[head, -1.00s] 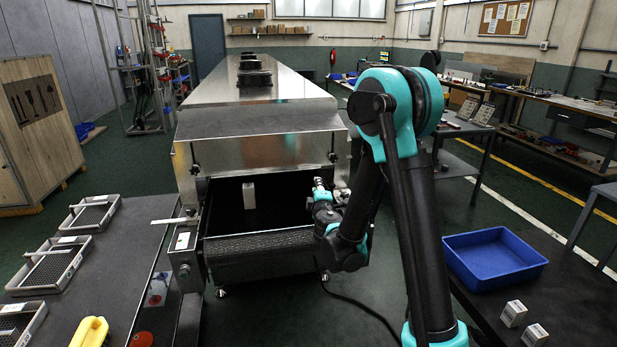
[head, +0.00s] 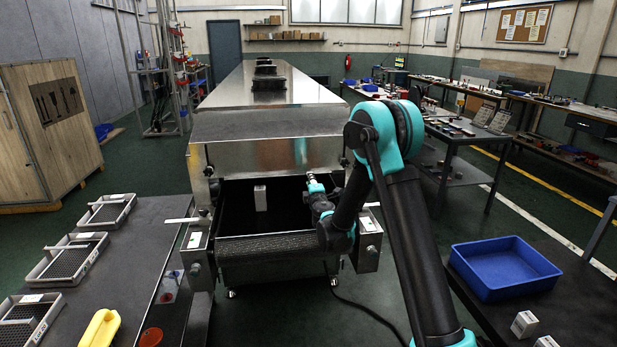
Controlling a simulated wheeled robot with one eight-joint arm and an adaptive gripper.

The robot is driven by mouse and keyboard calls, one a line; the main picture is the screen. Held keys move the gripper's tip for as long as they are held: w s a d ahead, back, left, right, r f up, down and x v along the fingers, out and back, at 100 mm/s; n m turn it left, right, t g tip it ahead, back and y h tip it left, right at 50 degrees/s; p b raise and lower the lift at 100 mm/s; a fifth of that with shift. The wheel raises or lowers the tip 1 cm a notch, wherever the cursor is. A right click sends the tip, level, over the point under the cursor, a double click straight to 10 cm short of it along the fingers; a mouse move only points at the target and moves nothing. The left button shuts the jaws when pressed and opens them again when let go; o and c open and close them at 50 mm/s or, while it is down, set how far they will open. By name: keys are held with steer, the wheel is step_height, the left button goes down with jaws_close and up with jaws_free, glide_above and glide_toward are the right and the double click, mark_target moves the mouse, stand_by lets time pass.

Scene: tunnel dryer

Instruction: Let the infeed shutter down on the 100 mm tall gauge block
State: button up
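The infeed shutter (head: 270,154) is a bright metal plate across the front of the dryer tunnel. It stands raised, with a dark opening below it. A pale upright block (head: 260,198), apparently the gauge block, stands in this opening, with a visible gap between its top and the shutter's lower edge. A dark knob (head: 345,162) sits at the shutter's right side, another (head: 208,171) at its left. My gripper (head: 313,180) is at the opening, right of the block and below the shutter, apart from the block. Its fingers are too small to read.
A mesh conveyor (head: 268,246) lies before the opening. The left table holds mesh trays (head: 68,258) and a yellow object (head: 100,328). The right table holds a blue bin (head: 503,268) and two small pale blocks (head: 524,323), (head: 546,342). A cable runs across the floor.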

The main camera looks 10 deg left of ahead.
steer(key=shift+x, duration=2.65)
steer(key=shift+c, duration=0.5)
jaws_close()
